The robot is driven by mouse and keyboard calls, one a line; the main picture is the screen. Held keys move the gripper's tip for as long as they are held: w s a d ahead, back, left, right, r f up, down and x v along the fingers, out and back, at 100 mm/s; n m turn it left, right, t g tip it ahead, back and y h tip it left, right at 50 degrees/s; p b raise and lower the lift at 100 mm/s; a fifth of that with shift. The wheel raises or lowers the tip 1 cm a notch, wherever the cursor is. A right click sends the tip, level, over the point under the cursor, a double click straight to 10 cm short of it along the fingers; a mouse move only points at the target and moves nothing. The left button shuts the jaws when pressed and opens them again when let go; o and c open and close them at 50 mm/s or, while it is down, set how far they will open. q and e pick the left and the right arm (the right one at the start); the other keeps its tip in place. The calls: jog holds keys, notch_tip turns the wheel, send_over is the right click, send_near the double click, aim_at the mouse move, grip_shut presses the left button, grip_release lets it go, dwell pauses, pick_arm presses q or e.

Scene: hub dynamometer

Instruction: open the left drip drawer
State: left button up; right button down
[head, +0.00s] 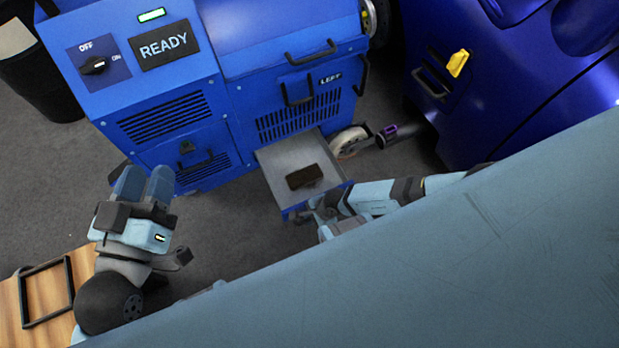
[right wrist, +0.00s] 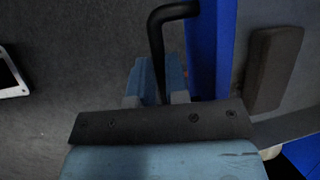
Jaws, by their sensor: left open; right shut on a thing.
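The left drip drawer (head: 276,160) is pulled out of the blue machine below the vent beside the LEFT label (head: 330,79). Its grey tray shows, with a dark brown block (head: 304,177) lying in it. The drawer's blue front (right wrist: 212,50) and the block (right wrist: 272,68) also show in the right wrist view. My right gripper (head: 318,210) is at the drawer front. In the right wrist view its fingers are shut on the black drawer handle (right wrist: 156,38). My left gripper (head: 146,180) is open and empty, in front of the machine's lower left part.
A caster wheel (head: 348,142) and a dark cylinder with a purple band (head: 388,132) are right of the drawer. A dark blue car body (head: 480,120) stands at right. A wooden surface (head: 45,300) is at lower left. Grey floor is clear between my grippers.

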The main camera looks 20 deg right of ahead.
pick_arm(q)
jog(key=shift+r, duration=0.2)
pick_arm(e)
jog(key=shift+s, duration=0.15)
jog(key=c, duration=1.1)
grip_release()
pick_arm(q)
notch_tip(320, 180, up, 5)
jog(key=t+p, duration=0.2)
jog(key=p, duration=0.3)
notch_tip(320, 180, down, 6)
jog(key=a+g+y+p, duration=0.2)
jog(key=g, duration=0.1)
jog(key=shift+s+a+n+y, duration=0.2)
jog(key=shift+a+n+y, duration=0.1)
jog(key=shift+a+y, duration=0.1)
pick_arm(e)
jog(key=v, duration=1.3)
jog(key=shift+d+r, duration=0.15)
jog(key=shift+r, duration=0.2)
jog(key=shift+s, duration=0.1)
